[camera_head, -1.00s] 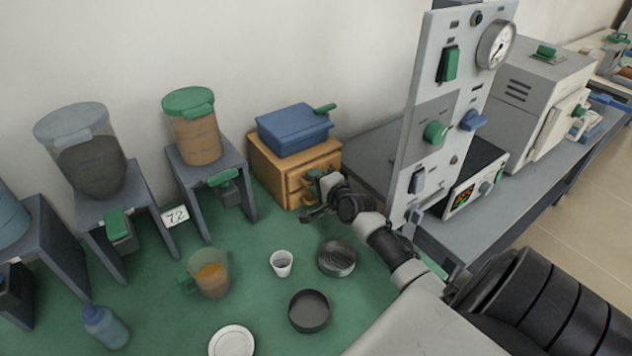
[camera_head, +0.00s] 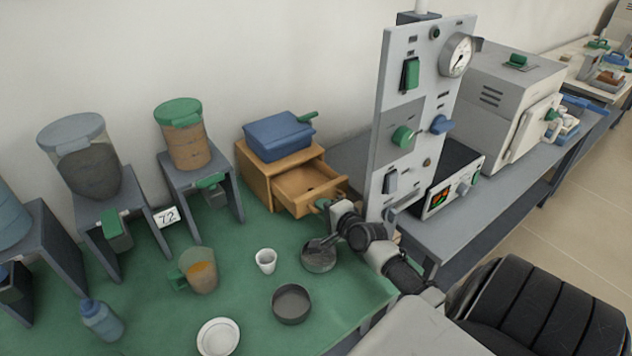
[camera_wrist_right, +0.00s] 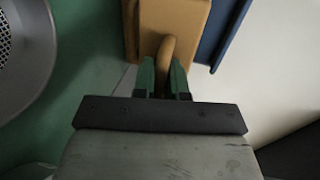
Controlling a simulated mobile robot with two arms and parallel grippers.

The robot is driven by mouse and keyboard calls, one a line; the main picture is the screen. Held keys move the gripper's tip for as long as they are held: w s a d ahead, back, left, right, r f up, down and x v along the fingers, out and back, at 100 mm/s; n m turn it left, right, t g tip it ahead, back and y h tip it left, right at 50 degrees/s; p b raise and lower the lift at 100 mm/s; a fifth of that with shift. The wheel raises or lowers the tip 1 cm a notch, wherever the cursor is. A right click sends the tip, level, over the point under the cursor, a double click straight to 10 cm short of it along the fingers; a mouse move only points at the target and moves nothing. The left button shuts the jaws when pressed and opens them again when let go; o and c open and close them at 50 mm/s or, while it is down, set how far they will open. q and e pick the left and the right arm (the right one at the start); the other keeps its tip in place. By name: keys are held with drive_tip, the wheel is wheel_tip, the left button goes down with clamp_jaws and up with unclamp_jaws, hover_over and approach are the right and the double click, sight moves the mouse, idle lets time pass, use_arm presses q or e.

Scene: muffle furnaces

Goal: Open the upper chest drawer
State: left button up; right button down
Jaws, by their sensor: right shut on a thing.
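The small wooden chest (camera_head: 262,176) stands on the green table against the wall. Its upper drawer (camera_head: 309,187) is pulled out toward the front right, and its inside looks empty. My right gripper (camera_head: 324,205) is at the drawer's front. In the right wrist view my right gripper (camera_wrist_right: 162,80) has its green fingers shut on either side of the tan drawer handle (camera_wrist_right: 166,52). The lower part of the chest is hidden behind the open drawer. My left gripper is not in view.
A blue lidded box (camera_head: 279,137) sits on the chest. The grey control panel (camera_head: 412,130) stands close to the right of my gripper. A dark dish (camera_head: 291,304), a mesh-like bowl (camera_head: 318,258) and a white cup (camera_head: 265,261) lie in front.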

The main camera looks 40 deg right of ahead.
drive_tip(key=shift+s, duration=0.35)
drive_tip(key=c, duration=1.4)
unclamp_jaws()
drive_tip(key=shift+c, duration=0.2)
drive_tip(key=shift+o, duration=1.3)
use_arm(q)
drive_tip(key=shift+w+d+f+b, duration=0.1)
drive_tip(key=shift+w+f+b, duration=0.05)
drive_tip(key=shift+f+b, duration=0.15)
use_arm(e)
drive_tip(key=v, duration=1)
drive_tip(key=shift+s, duration=0.4)
drive_tip(key=shift+a+r, duration=0.1)
